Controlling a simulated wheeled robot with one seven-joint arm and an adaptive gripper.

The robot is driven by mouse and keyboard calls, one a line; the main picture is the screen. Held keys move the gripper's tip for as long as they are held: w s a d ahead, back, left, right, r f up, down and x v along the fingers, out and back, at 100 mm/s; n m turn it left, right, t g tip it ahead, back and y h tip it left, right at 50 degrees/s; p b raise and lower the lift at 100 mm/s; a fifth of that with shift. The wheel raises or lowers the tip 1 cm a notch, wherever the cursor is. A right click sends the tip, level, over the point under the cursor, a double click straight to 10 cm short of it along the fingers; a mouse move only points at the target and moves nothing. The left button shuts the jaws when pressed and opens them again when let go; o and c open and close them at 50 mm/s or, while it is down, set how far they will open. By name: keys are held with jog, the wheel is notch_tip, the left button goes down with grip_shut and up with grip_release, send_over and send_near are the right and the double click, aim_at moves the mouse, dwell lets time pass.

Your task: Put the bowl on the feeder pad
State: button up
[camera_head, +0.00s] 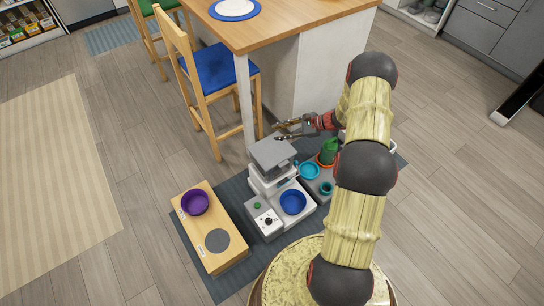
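A purple bowl (195,201) sits upright on the far part of a low wooden stand (227,271). A flat dark grey round pad (217,240) lies on the same stand, nearer to me and apart from the bowl. A white and grey feeder-like appliance (265,222) stands to the right, with a blue bowl (293,202) on its base. I cannot tell which of these the task calls the feeder pad. My gripper (275,132) is above and beyond the appliance's grey top, its fingers apart and pointing left. It appears empty, well away from the purple bowl.
A dark mat (238,195) lies under these things. A green can (329,151), a cyan bowl (309,171) and a small teal cup (326,188) stand right of the appliance. A wooden chair (210,85) and a table (275,22) stand behind. Floor left of the stand is clear.

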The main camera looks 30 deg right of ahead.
jog(key=s+a+r+n+g+h, duration=0.1)
jog(key=s+a+r+n+g, duration=0.2)
jog(key=a+r, duration=0.45)
jog(key=s+a+r+n+g+h, duration=0.1)
jog(key=s+a+r+n, duration=0.35)
jog(key=r, duration=0.65)
jog(key=s+a+r+n+g+h, duration=0.1)
jog(key=s+a+r+n, duration=0.25)
jog(key=a+r, duration=0.45)
jog(key=s+a+r+n+t+h, duration=0.1)
jog(key=s+r+n+h, duration=0.1)
jog(key=s, duration=0.5)
jog(key=s+a+r+n+t+h, duration=0.1)
jog(key=s+r+n+h, duration=0.1)
jog(key=s+r+n, duration=0.2)
jog(key=s+a+r+n+h, duration=0.1)
jog(key=s+r+n, duration=0.3)
jog(key=s, duration=0.6)
notch_tip(320, 180, up, 3)
jog(key=shift+s+f+t+h, duration=0.2)
jog(key=shift+s+t+h, duration=0.15)
jog(key=shift+h, duration=0.35)
jog(key=shift+w+a, duration=0.1)
notch_tip(320, 180, up, 3)
jog(key=p, duration=0.3)
jog(key=shift+r, duration=0.1)
